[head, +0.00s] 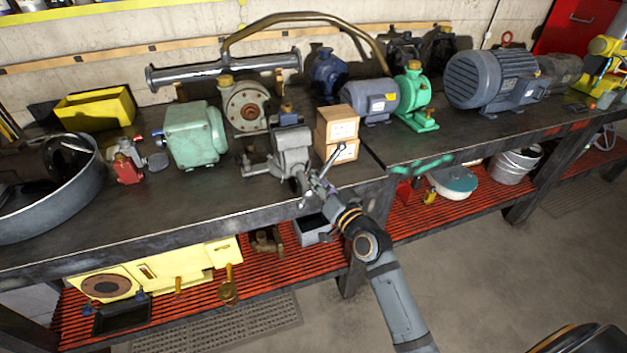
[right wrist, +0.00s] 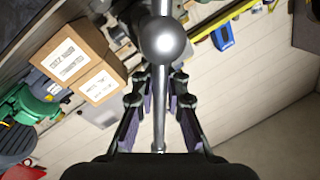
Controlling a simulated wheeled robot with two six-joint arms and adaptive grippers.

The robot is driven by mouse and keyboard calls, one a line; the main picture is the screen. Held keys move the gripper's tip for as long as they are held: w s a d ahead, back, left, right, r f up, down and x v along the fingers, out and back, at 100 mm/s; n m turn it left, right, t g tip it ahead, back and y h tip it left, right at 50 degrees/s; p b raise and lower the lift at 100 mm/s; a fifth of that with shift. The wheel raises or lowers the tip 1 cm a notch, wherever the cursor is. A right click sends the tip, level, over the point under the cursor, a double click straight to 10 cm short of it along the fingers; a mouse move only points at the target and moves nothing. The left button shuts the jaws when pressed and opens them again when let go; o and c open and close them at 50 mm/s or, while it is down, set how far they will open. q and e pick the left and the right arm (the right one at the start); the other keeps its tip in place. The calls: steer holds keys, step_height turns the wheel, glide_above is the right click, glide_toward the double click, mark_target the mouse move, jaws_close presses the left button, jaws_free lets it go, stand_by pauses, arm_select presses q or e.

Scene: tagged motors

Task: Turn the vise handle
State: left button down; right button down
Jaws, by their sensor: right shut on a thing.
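The grey vise (head: 290,152) stands at the front edge of the workbench, in the middle of the head view. Its handle (head: 334,160) is a thin metal bar that slants up to the right at the vise's front. My right gripper (head: 318,188) is at the front of the vise, shut on the handle. In the right wrist view the handle bar (right wrist: 159,110) runs between the two fingers (right wrist: 160,98), with a round ball end (right wrist: 164,38) beyond them. My left gripper does not show.
Two stacked cardboard boxes (head: 337,125) stand just right of the vise. A green motor housing (head: 194,134) is to its left. Several motors and pumps line the back of the workbench (head: 200,200). A red slatted shelf (head: 290,262) lies below.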

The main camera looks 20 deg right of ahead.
steer(key=shift+s+d+f+m+t+h+b, duration=0.2)
steer(key=shift+f+m+b, duration=0.25)
steer(key=shift+m, duration=0.75)
steer(key=shift+w+d+f+m+t+h+b, duration=0.15)
steer(key=shift+d+f+m+b, duration=0.3)
steer(key=shift+m, duration=0.75)
steer(key=shift+s+d+f+m+t+h+b, duration=0.2)
steer(key=shift+f+m+b, duration=0.3)
steer(key=shift+m, duration=0.7)
steer(key=shift+w, duration=0.15)
steer(key=c, duration=1.6)
jaws_free()
steer(key=shift+c, duration=0.2)
steer(key=shift+o, duration=1.4)
steer(key=shift+s+r, duration=0.2)
steer(key=shift+r, duration=0.05)
steer(key=shift+w, duration=0.1)
